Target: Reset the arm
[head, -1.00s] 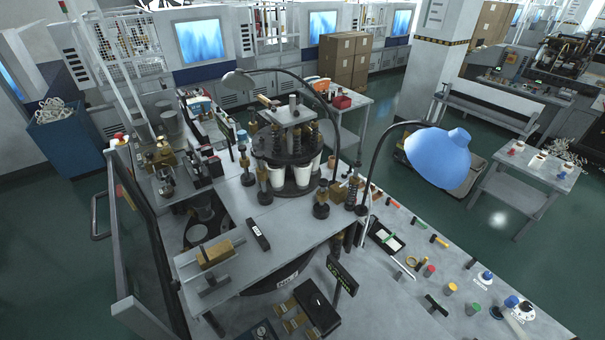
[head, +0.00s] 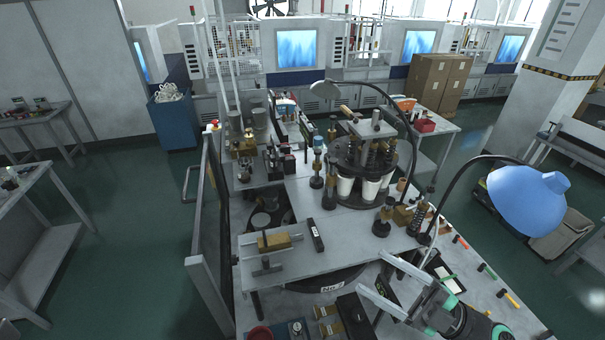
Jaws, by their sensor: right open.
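My right gripper (head: 371,268) reaches in from the lower right of the head view. Its two long grey fingers are spread wide, and I see nothing between them. It is over the front part of the machine table (head: 345,222), right of the black round base plate. My left gripper is not in view. The cup-forming turret (head: 372,150) stands behind the gripper, with several white cups (head: 345,187) hanging under its dark disc.
A blue lamp (head: 525,198) on a curved black arm hangs right of the gripper. A dark guard panel (head: 217,205) stands at the table's left. Open green floor (head: 130,220) lies further left.

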